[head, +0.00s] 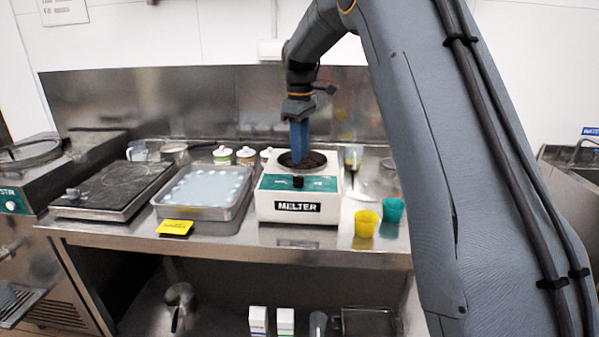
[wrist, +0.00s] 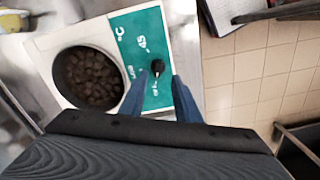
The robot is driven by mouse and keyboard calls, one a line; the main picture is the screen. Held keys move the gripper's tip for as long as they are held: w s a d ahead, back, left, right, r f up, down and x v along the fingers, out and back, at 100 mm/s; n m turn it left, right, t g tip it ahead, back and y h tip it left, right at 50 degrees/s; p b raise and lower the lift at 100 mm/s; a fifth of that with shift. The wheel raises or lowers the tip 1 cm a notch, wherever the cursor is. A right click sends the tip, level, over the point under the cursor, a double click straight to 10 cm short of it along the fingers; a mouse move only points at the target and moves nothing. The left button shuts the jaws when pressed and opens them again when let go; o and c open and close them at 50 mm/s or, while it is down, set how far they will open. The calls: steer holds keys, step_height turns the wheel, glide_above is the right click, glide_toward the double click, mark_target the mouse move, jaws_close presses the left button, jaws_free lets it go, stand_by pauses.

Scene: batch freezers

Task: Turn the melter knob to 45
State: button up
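The white melter (head: 297,207) stands on the steel counter, with a round well of dark brown pieces on top and a green panel in front. Its black knob (head: 297,181) is on that panel; in the wrist view the knob (wrist: 157,67) shows beside a "45" mark (wrist: 142,43). The knob's pointer direction is too small to read. My gripper (head: 299,158) points down over the melter. In the wrist view my gripper (wrist: 160,77) has its two blue fingers apart, with the knob just beyond and between the tips. I cannot tell whether they touch it.
A steel tray (head: 204,213) of pale discs and a dark hot plate (head: 90,210) are left of the melter. A yellow cup (head: 366,224) and a green cup (head: 392,210) stand close on its right. Several lidded jars are behind.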

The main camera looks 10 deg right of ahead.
mark_target(298, 181)
steer(key=shift+w, duration=0.2)
step_height(298, 181, down, 8)
steer(key=p, duration=0.2)
steer(key=shift+r+p, duration=0.25)
steer(key=shift+p, duration=0.05)
steer(key=shift+c, duration=0.2)
jaws_close()
